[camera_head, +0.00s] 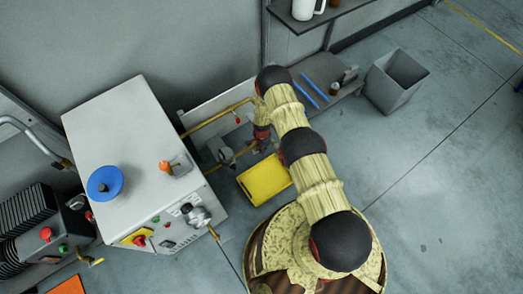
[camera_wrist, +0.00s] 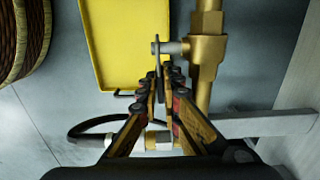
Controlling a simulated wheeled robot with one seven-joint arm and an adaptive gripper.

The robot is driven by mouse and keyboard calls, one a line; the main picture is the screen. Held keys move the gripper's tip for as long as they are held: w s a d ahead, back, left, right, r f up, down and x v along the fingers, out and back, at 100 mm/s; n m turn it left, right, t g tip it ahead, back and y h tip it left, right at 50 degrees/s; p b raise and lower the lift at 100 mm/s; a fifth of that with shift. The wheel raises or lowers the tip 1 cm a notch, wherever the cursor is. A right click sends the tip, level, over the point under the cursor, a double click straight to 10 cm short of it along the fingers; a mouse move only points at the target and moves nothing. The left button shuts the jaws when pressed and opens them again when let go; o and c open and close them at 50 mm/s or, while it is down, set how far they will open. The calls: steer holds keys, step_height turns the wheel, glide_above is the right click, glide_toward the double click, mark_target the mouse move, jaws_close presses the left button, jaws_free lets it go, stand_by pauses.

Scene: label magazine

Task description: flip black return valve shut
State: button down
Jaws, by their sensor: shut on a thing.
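A brass valve body (camera_wrist: 207,55) sits on a vertical brass pipe in the wrist view, with a short stem to its left. A thin dark lever (camera_wrist: 157,48) on that stem appears edge-on and runs down between my fingertips. I take it as the black return valve's handle. My gripper (camera_wrist: 165,80) is closed on this lever, its fingers on both sides. In the head view my gripper (camera_head: 262,142) is low beside the brass pipes, and my arm largely hides the valve there.
A yellow tray (camera_head: 264,180) lies just below the pipes; it also shows in the wrist view (camera_wrist: 125,40). A red handle (camera_head: 237,118) is on the upper pipe. A grey cabinet (camera_head: 125,140) stands left. A dark curved hose (camera_wrist: 85,130) is near my fingers.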

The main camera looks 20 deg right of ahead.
steer(key=shift+s+d+f+y+b, duration=0.1)
steer(key=shift+s+f+y+b, duration=0.2)
steer(key=shift+b, duration=0.4)
steer(key=shift+w+y, duration=0.15)
steer(key=shift+y, duration=0.15)
steer(key=c, duration=2.3)
jaws_free()
steer(key=shift+r+p, duration=0.2)
steer(key=shift+p, duration=0.25)
steer(key=shift+r+h+p, duration=0.2)
steer(key=shift+h+p, duration=0.4)
